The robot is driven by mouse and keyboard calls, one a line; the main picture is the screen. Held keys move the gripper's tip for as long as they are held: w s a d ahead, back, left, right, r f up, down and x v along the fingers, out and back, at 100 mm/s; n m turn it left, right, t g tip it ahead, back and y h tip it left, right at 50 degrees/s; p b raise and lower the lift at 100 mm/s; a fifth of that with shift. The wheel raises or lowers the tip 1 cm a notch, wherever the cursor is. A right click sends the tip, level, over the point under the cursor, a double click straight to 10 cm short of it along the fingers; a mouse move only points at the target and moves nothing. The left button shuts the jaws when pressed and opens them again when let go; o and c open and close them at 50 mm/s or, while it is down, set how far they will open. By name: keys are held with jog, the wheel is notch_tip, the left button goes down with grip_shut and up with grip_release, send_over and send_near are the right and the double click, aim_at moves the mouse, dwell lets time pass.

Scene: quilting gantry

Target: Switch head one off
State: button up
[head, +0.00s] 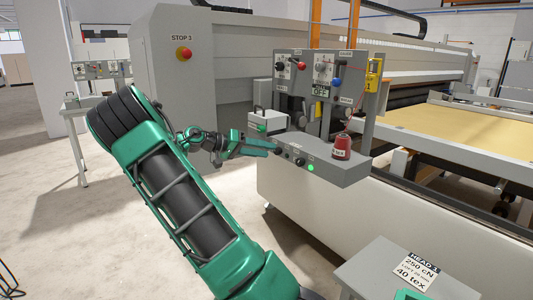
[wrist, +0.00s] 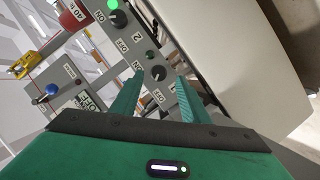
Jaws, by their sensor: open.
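The switch box (head: 340,176) has a front face with two black rotary knobs. The left knob (head: 291,158) is close to the tips of my gripper (head: 279,149); the right knob (head: 300,162) is beside a lit green lamp (head: 310,168). In the wrist view, my gripper (wrist: 160,77) is open, with the nearer knob (wrist: 158,73) between its fingertips in the picture; contact cannot be told. The lamp (wrist: 150,55) beside this knob looks dark. The other knob (wrist: 118,18) has the lit lamp (wrist: 114,4) beside it.
A red part (head: 341,147) stands on the box. The upright panel (head: 303,80) behind holds levers and a yellow device (head: 374,75). A red stop button (head: 183,54) is on the grey cabinet.

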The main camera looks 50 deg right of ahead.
jog(key=v, duration=0.8)
jog(key=shift+f, duration=0.15)
jog(key=s+a+f+n+t+y, duration=0.3)
jog(key=s+f+y, duration=0.4)
jog(key=s, duration=0.6)
jog(key=s+a+f+n+t+y, duration=0.1)
jog(key=s+a+n, duration=0.1)
jog(key=s+a, duration=0.3)
jog(key=s+a+f+n+t+y, duration=0.1)
jog(key=s+a, duration=0.3)
jog(key=a, duration=0.7)
jog(key=s+a+f+n+t+y, duration=0.1)
jog(key=s+a+n+t+y, duration=0.1)
jog(key=s+a, duration=0.3)
jog(key=a+t+y, duration=0.1)
jog(key=a, duration=0.1)
jog(key=shift+s+a+n, duration=0.35)
jog(key=shift+a+n, duration=0.05)
